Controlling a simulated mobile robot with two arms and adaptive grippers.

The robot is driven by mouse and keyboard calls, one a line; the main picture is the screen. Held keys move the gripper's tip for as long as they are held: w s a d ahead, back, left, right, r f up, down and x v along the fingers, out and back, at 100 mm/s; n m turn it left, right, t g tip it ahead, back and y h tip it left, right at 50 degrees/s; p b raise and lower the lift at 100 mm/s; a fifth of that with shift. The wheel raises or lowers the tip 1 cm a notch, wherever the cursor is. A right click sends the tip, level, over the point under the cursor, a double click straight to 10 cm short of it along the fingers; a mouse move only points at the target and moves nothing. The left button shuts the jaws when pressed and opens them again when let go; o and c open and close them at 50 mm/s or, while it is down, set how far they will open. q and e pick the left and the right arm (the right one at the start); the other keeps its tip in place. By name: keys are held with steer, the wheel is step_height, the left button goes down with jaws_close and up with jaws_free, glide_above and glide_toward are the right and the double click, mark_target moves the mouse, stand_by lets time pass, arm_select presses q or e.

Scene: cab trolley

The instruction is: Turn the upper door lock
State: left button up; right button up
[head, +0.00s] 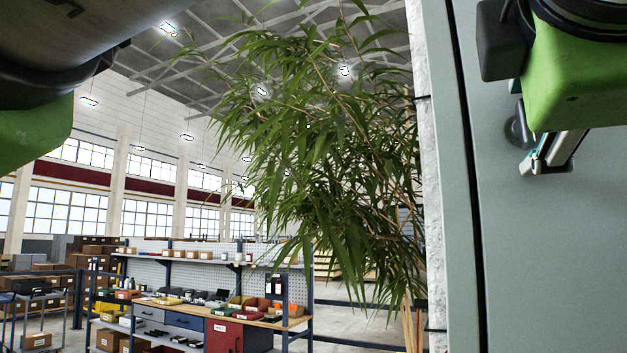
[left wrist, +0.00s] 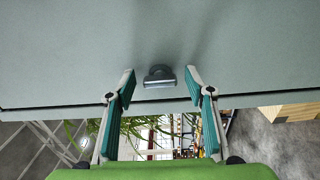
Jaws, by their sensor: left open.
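The door lock (head: 517,129) is a small dark grey knob on the pale grey-green door (head: 540,260) at the right of the head view. In the left wrist view the lock (left wrist: 159,75) has a round base and a flat bar lying crosswise. My left gripper (head: 556,152) is right beside the lock in the head view, partly cut off by the frame. In the left wrist view my left gripper (left wrist: 160,70) is open, with one fingertip to each side of the lock and gaps between. I see no contact. My right gripper is not in view.
The door's edge runs beside a rough white post (head: 432,180). A leafy plant (head: 310,150) stands beyond it. Farther back are a workbench (head: 200,308) with bins and tools, and stacked boxes. The door surface around the lock is bare.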

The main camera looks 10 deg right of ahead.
arm_select(q)
steer(key=v, duration=1.2)
steer(key=shift+s+d+f, duration=0.15)
steer(key=shift+s+d, duration=0.15)
steer(key=shift+s, duration=0.15)
steer(key=shift+w, duration=0.25)
